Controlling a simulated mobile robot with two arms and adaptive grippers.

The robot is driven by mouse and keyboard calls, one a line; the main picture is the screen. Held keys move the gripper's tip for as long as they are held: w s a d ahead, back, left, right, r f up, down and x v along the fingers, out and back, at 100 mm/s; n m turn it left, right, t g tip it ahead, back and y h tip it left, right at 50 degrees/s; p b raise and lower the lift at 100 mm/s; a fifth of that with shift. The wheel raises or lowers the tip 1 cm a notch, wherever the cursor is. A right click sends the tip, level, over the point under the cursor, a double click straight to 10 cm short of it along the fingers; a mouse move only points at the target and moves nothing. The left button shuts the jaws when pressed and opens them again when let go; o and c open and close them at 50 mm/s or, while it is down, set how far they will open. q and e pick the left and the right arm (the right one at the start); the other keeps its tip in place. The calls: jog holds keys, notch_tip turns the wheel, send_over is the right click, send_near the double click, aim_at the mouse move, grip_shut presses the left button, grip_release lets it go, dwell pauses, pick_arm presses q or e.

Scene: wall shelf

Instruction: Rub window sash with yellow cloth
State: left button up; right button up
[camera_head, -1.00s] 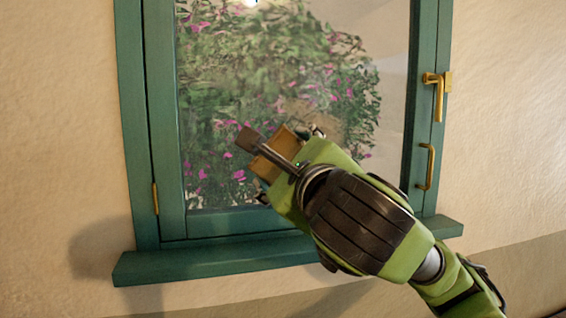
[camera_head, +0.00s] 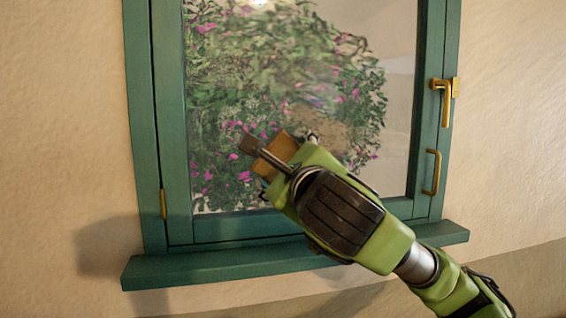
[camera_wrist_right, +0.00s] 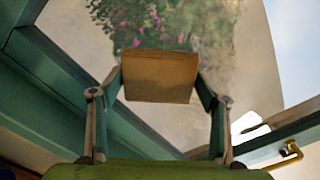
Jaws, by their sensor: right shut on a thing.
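The yellow cloth (camera_wrist_right: 160,76) is a tan-yellow folded block held between the fingers of my right gripper (camera_wrist_right: 160,85). In the head view the cloth (camera_head: 281,150) shows beside a brown fingertip of my right gripper (camera_head: 270,152). The green window sash (camera_head: 176,130) frames a glass pane, and the gripper is in front of the pane's lower middle. In the wrist view the sash (camera_wrist_right: 60,85) runs diagonally at left and below. I cannot tell whether the cloth touches the glass or sash. My left gripper is not in view.
A brass handle (camera_head: 446,100) and a brass pull (camera_head: 432,172) are on the window's right side. A brass hinge (camera_head: 163,203) is at lower left. A green sill (camera_head: 220,268) juts out below. Plain wall (camera_head: 60,120) lies on both sides.

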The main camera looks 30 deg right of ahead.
jog(key=shift+b+x, duration=0.55)
jog(key=shift+x, duration=0.3)
dwell(0.3)
